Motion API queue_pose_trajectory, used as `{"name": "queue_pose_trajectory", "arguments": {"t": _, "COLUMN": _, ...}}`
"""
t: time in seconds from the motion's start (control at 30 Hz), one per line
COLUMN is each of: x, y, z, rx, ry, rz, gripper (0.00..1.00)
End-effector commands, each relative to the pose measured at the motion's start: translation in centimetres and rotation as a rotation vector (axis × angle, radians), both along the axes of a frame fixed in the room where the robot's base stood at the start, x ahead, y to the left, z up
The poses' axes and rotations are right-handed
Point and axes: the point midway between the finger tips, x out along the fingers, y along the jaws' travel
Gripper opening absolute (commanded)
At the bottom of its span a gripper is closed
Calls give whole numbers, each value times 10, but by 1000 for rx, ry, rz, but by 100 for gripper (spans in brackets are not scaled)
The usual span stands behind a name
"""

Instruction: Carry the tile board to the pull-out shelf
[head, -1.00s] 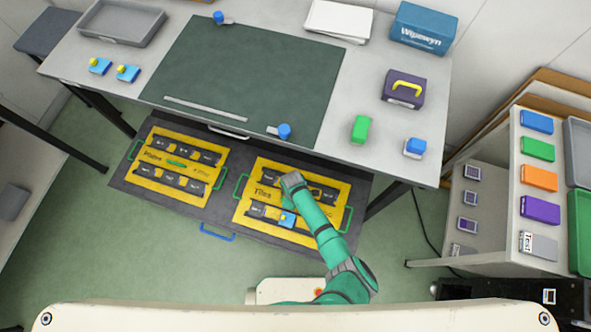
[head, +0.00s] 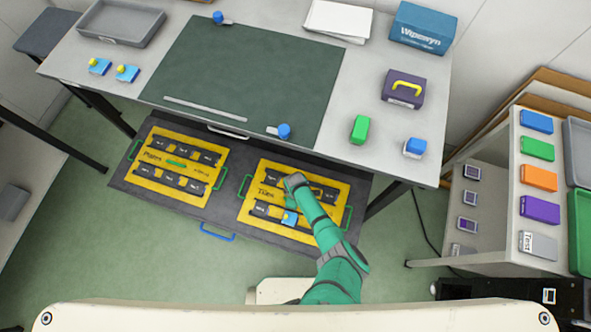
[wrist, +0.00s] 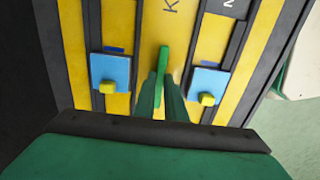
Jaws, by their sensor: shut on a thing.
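The tile board (head: 256,196), yellow with dark strips and the word "Tiles", is over the right half of the dark pull-out shelf (head: 214,209) in the head view. I cannot tell whether it rests on the shelf or hangs just above it. My gripper (head: 293,183) is at the board's middle, and my arm hides part of its right side. In the wrist view my gripper (wrist: 165,88) is shut on the board's upright green handle (wrist: 163,62). Blue tiles with yellow knobs sit on the board on both sides of the handle (wrist: 110,72) (wrist: 208,82).
A similar yellow board labelled "Plates" (head: 157,158) lies on the shelf's left half. The table (head: 340,130) overhangs the shelf's back. A shelf unit with coloured boxes (head: 538,177) stands at the right. The floor (head: 130,245) in front of the shelf is clear.

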Motion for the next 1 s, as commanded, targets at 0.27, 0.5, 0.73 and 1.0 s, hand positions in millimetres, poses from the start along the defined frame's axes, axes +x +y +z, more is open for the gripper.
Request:
{"name": "queue_pose_trajectory", "arguments": {"t": 0.27, "x": 0, "y": 0, "z": -1, "rx": 0, "ry": 0, "rz": -1, "gripper": 0}}
{"name": "queue_pose_trajectory", "arguments": {"t": 0.5, "x": 0, "y": 0, "z": -4, "rx": 0, "ry": 0, "rz": 0, "gripper": 29}}
{"name": "queue_pose_trajectory", "arguments": {"t": 0.73, "x": 0, "y": 0, "z": -4, "rx": 0, "ry": 0, "rz": -1, "gripper": 29}}
{"name": "queue_pose_trajectory", "arguments": {"t": 1.0, "x": 1, "y": 0, "z": 3, "rx": 2, "ry": -2, "rz": -2, "gripper": 29}}
